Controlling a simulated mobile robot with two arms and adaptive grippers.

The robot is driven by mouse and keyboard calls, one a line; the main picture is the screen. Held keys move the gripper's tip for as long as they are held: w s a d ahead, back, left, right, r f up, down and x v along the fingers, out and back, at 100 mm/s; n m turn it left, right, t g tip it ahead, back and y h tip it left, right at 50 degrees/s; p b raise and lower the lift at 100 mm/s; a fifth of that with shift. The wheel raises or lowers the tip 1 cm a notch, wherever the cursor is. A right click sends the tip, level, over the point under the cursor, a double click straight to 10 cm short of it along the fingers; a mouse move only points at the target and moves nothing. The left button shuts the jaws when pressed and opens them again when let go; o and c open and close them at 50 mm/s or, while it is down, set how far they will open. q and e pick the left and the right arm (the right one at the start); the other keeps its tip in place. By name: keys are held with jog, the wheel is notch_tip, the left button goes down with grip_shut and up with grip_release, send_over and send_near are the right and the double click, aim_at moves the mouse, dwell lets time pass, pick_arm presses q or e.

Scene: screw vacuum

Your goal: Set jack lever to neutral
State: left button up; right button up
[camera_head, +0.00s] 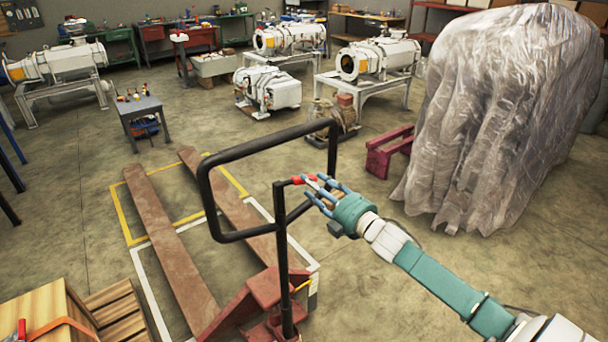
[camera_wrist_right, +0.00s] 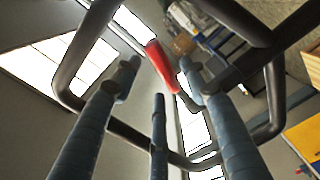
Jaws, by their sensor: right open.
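The pallet jack's black loop handle (camera_head: 203,180) stands upright in front of me in the head view. Its small red lever (camera_head: 298,181) sits on the right side of the handle's post. My right gripper (camera_head: 318,187) is open, with its fingers close to the lever. In the right wrist view the red lever (camera_wrist_right: 161,65) appears between the finger tips of the open gripper (camera_wrist_right: 158,85), inside the handle loop (camera_wrist_right: 70,75). I cannot tell whether any finger touches it. My left gripper is not in view.
A wooden crate (camera_head: 45,305) is at the lower left. A plastic-covered machine (camera_head: 490,110) stands at right. White pumps on stands (camera_head: 375,57) are at the back.

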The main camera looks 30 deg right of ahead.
jog(key=shift+w+a+p, duration=0.2)
jog(key=shift+w+p, duration=0.25)
jog(key=shift+w, duration=2.25)
grip_shut()
